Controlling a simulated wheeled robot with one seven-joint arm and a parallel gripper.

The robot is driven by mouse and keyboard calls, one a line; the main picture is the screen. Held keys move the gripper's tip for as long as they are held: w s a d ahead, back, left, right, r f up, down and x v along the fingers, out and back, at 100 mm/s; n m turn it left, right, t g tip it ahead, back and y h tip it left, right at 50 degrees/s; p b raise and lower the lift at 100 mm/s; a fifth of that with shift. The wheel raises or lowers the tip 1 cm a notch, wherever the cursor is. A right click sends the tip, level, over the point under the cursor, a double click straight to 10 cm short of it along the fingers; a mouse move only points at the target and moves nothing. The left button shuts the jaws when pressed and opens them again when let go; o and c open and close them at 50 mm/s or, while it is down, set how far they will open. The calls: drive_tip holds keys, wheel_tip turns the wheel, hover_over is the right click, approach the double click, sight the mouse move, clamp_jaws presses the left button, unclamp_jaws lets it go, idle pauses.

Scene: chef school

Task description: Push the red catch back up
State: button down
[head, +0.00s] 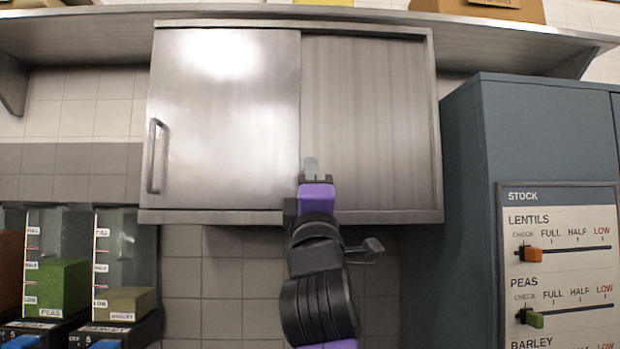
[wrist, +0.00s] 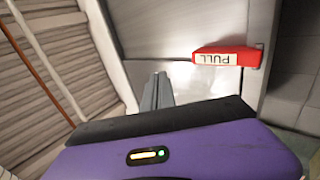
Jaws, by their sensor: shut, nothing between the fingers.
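The red catch (wrist: 227,56) shows in the wrist view as a small red block with a white strip reading PULL. It sits on a grey metal surface, to the right of and beyond my gripper's fingertips. In the head view I cannot see the catch. My gripper (wrist: 158,92) is shut and empty, with a gap in the picture between its fingers and the catch. In the head view my gripper (head: 311,168) is raised in front of the lower part of the metal wall cabinet (head: 225,120), near where its two door panels meet.
The cabinet's left door has a vertical handle (head: 153,156). A wide shelf (head: 110,36) runs above. A blue-grey cupboard (head: 550,130) with a STOCK board (head: 560,197) stands close on the right. Food dispensers (head: 62,285) stand at lower left. Tiled wall lies below the cabinet.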

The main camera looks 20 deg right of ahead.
drive_tip(key=s+a+b, duration=0.1)
drive_tip(key=s+a, duration=0.1)
drive_tip(key=s, duration=0.3)
drive_tip(key=shift+s, duration=0.4)
